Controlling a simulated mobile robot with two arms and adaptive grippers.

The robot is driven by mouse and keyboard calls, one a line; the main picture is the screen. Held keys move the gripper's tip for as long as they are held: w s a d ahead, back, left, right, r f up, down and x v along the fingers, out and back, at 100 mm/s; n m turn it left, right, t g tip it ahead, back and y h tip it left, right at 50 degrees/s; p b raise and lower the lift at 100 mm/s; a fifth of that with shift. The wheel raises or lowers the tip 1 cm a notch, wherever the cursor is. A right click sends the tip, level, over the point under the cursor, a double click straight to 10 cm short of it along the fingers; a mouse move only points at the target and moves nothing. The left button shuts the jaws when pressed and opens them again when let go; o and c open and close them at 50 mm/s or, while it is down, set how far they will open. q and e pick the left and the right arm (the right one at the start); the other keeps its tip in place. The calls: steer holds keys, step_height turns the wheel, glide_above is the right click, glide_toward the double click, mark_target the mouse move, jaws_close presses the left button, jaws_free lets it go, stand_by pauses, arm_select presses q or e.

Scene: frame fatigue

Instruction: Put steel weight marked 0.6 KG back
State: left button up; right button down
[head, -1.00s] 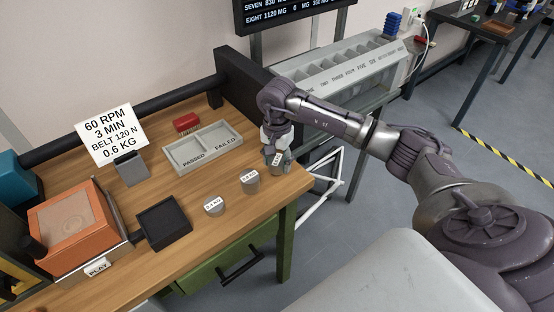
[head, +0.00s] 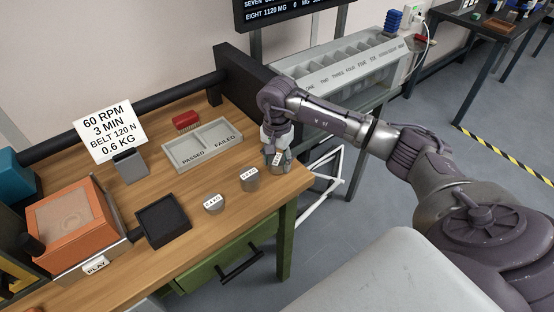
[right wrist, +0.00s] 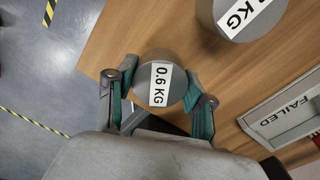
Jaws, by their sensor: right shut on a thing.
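The steel weight marked 0.6 KG (right wrist: 160,76) is a grey cylinder with a white label. It sits between the two fingers of my right gripper (right wrist: 161,90), which is shut on it. In the head view my right gripper (head: 275,150) points down at the right end of the wooden bench, with the weight (head: 277,161) at its tips. I cannot tell whether the weight touches the bench top. Two other steel weights stand on the bench to its left, a middle one (head: 249,181) and a lower one (head: 214,204). My left gripper is not in view.
A grey PASSED/FAILED tray (head: 203,146) lies left of the gripper, with a red brush-like block (head: 186,121) behind it. A black square pad (head: 162,221), an orange machine (head: 75,225) and a sign (head: 110,132) stand further left. The bench's right edge is close.

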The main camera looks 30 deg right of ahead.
steer(key=shift+f+b, duration=0.4)
steer(key=shift+f, duration=0.05)
steer(key=shift+c, duration=1.7)
jaws_free()
step_height(320, 180, up, 12)
